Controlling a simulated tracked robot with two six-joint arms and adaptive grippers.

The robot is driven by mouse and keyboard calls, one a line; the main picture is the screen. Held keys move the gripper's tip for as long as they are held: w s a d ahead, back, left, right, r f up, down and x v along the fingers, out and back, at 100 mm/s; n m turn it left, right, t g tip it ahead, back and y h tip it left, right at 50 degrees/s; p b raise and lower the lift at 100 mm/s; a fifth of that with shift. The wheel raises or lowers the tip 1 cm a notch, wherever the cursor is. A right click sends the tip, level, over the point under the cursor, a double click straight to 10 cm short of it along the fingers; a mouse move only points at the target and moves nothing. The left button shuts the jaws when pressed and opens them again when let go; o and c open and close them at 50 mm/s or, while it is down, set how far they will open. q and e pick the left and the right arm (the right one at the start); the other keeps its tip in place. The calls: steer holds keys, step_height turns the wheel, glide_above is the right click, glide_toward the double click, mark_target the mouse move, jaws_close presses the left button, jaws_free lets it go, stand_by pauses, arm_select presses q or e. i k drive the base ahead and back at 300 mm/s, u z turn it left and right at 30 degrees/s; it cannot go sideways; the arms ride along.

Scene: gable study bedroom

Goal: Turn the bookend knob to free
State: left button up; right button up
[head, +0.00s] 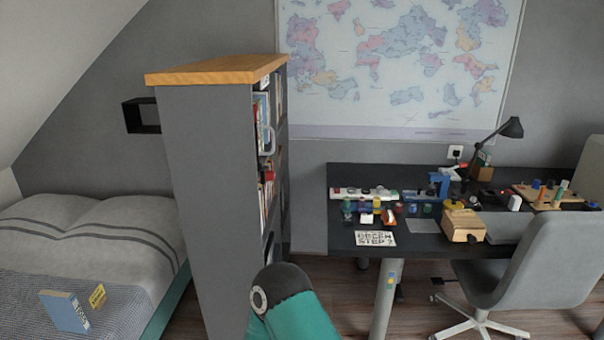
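A tall grey bookcase (205,200) with a wooden top stands left of the middle, its open shelves facing right and seen at a steep angle. Books (262,112) stand upright on its upper shelves, with more books (266,200) lower down. A pale grey curved piece (269,142) sticks out at the front of the upper shelf; I cannot tell whether it is the bookend. I cannot make out a knob. A teal and black link of my arm shows at the bottom middle, in front of the bookcase's lower part. Neither gripper is in view.
A dark desk (345,180) crowded with small items and a lamp (510,128) stands at the right, with a grey swivel chair (560,260) before it. A bed (100,240) with a blue book (65,311) lies left. Some wooden floor (340,275) is clear between bookcase and desk.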

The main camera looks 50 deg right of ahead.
mark_target(270, 175)
steer(key=z, duration=0.25)
steer(key=k, duration=0.25)
steer(key=z, duration=1.15)
steer(key=i, duration=1.05)
steer(key=u, duration=0.1)
